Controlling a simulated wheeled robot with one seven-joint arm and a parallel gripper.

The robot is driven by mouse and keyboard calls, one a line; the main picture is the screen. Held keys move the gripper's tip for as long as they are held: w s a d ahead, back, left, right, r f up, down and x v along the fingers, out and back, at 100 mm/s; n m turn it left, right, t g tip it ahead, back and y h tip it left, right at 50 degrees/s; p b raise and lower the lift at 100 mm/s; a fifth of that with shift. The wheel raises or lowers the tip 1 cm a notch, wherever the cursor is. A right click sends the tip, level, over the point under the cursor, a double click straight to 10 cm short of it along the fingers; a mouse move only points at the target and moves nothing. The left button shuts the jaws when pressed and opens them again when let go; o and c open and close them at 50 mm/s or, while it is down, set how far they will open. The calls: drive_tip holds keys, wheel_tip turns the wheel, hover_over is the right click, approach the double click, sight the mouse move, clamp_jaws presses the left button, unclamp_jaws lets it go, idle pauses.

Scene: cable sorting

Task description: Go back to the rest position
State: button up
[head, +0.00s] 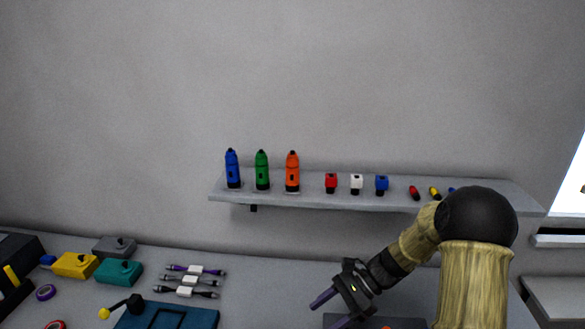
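My gripper (328,309) is over the table at the lower middle right of the head view, pointing down and to the left. Its two fingers are apart and nothing shows between them; the lower finger is partly cut off by the picture's bottom edge. My arm comes in from the lower right. Three cables (188,281) lie side by side on the table to the left of my gripper, apart from it. One has purple ends, the others look grey or black.
A wall shelf (320,197) behind the arm holds blue, green and orange bottles and small coloured pieces. Yellow (75,265), teal (119,272) and grey (114,246) boxes stand at the left. A blue tray (207,317) lies in front. The table between cables and gripper is clear.

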drive_tip(key=s+d+r+n+t+h, duration=0.2)
drive_tip(key=s+d+n+t+h, duration=0.1)
drive_tip(key=s+d+n+h, duration=0.1)
drive_tip(key=s+d+r+n+t+h, duration=0.2)
drive_tip(key=s+n+h, duration=0.4)
drive_tip(key=n, duration=0.3)
drive_tip(key=s+d+t, duration=0.1)
drive_tip(key=d, duration=0.1)
drive_tip(key=shift+d+r+h, duration=0.25)
drive_tip(key=shift+d+h, duration=0.05)
drive_tip(key=shift+d, duration=0.05)
drive_tip(key=shift+s, duration=0.1)
